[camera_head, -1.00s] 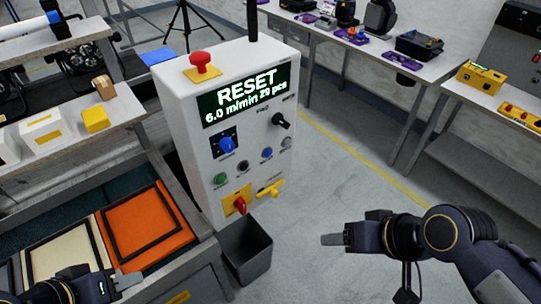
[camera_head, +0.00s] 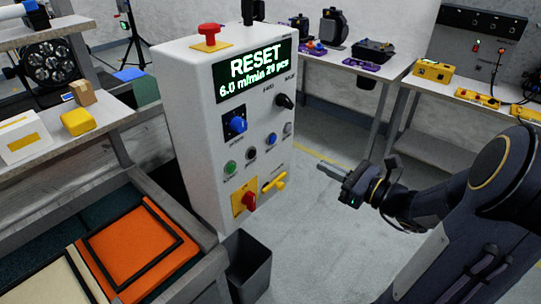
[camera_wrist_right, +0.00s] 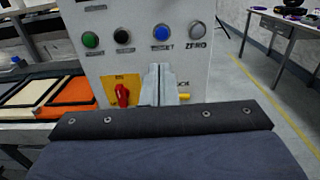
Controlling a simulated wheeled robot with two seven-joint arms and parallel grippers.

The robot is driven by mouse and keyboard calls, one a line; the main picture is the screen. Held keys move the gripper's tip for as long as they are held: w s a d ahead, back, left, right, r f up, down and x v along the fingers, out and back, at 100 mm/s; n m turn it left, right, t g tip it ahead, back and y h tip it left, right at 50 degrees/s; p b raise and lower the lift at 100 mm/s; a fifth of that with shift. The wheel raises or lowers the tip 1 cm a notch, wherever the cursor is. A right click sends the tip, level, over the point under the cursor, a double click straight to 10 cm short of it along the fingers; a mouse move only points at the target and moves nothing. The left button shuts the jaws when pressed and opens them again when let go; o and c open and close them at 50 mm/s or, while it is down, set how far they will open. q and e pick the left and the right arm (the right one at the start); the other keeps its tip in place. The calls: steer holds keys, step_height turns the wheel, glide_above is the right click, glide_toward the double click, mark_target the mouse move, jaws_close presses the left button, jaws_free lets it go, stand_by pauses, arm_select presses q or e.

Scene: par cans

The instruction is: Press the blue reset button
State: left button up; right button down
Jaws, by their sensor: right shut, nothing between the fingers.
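The blue reset button (camera_head: 271,139) is on the front of a white control box, in a row with a green, a black and a grey button. In the right wrist view the blue button (camera_wrist_right: 162,37) sits above a label that looks like "RESET". My right gripper (camera_head: 322,165) is shut and empty, to the right of the button and apart from the panel in the head view. In the wrist view its closed fingers (camera_wrist_right: 159,77) appear just below the blue button. My left gripper is out of view.
The control box (camera_head: 190,120) also carries a blue rotary knob (camera_head: 237,124), a red switch (camera_head: 249,201), a yellow handle (camera_head: 274,182) and a red mushroom button (camera_head: 209,31). A dark bin (camera_head: 250,262) stands at its foot. Floor to the right is open.

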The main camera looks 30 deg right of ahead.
mark_target(274, 141)
steer(key=shift+d, duration=0.15)
steer(key=p+x, duration=0.2)
steer(key=x, duration=1.2)
steer(key=shift+w, duration=0.1)
